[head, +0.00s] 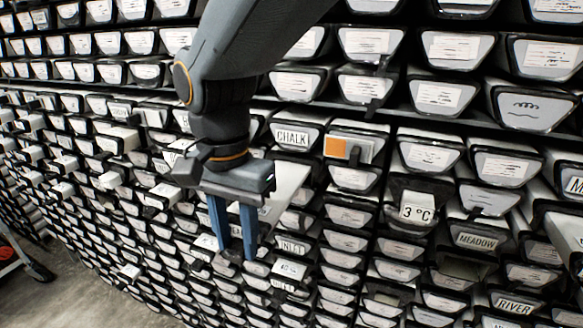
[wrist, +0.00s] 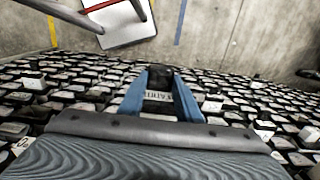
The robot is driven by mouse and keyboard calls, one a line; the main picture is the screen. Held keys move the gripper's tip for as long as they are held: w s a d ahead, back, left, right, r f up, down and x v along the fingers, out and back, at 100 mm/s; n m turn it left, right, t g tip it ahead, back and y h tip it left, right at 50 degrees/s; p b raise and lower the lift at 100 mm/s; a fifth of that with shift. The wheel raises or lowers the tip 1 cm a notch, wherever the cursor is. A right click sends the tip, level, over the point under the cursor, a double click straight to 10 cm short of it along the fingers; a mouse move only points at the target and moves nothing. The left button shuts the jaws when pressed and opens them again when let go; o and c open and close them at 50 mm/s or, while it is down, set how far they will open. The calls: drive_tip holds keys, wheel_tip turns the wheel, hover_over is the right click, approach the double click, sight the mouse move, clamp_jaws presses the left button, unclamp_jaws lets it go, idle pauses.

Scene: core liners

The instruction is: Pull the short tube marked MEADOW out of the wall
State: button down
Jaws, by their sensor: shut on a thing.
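The end marked MEADOW (head: 477,241) shows in the wall at the lower right of the head view, its dark frame around a pale label. My gripper (head: 232,250) is well to the left of it, pointing down in front of the wall. In the wrist view its blue fingers (wrist: 160,98) are closed on a dark tube end (wrist: 158,83) with a pale lettered label. I cannot read that label surely. In the head view the held end is mostly hidden between the fingertips, and I cannot tell how far it stands out.
Ends marked CHALK (head: 291,136), INLET (head: 291,247) and RIVER (head: 514,305) are nearby. A block with an orange patch (head: 335,148) and a 3 °C piece (head: 416,213) jut out.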

drive_tip(key=c, duration=1.2)
unclamp_jaws()
